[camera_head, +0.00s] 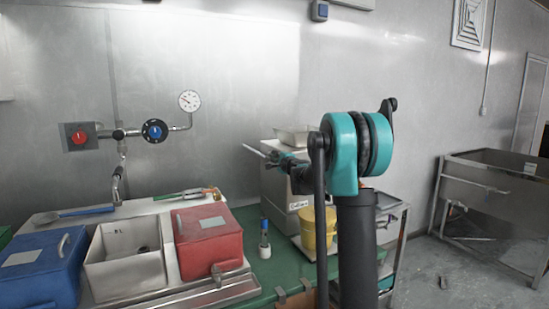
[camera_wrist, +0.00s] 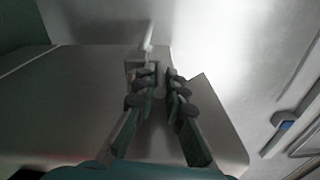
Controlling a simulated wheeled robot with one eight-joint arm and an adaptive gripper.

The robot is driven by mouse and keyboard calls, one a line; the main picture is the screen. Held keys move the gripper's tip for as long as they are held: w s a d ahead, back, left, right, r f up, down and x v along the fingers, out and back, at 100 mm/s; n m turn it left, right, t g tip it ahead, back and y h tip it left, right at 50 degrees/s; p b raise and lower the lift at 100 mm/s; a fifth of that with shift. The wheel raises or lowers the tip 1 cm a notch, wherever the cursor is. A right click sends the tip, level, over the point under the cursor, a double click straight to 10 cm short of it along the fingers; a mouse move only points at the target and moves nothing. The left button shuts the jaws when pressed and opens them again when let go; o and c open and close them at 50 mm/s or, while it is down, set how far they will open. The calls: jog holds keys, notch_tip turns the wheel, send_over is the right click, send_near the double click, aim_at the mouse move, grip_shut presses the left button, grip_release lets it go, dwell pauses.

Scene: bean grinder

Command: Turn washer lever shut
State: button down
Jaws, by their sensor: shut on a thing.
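The washer (camera_head: 280,187) is a pale boxy machine at the back right of the green bench. A thin pale lever (camera_head: 253,150) sticks out to the left near its top. My gripper (camera_head: 275,158) is at the lever, beside the washer's upper part. In the wrist view my gripper (camera_wrist: 160,80) has its jaws closed around the lever, and the lever's pale end (camera_wrist: 148,38) shows beyond the fingertips. The gripped part is mostly hidden by the dark finger pads. The washer's grey surface (camera_wrist: 75,110) lies behind the fingers.
A yellow bucket (camera_head: 309,232) stands in front of the washer, partly behind my arm. A red bin (camera_head: 208,240), an open metal sink (camera_head: 122,270) and a blue bin (camera_head: 45,272) are at left. A small bottle (camera_head: 264,240) stands on the green bench (camera_head: 250,215).

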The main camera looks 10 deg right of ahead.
jog(key=m+h, duration=0.1)
jog(key=h, duration=0.1)
jog(key=a+m+h, duration=0.1)
jog(key=h, duration=0.1)
jog(key=shift+s+a+m+t, duration=0.1)
jog(key=shift+a+m+t, duration=0.05)
jog(key=shift+m+t, duration=0.15)
jog(key=c, duration=1.6)
grip_release()
jog(key=shift+o, duration=0.2)
jog(key=shift+s, duration=0.1)
jog(key=s, duration=1.1)
jog(key=shift+s, duration=0.4)
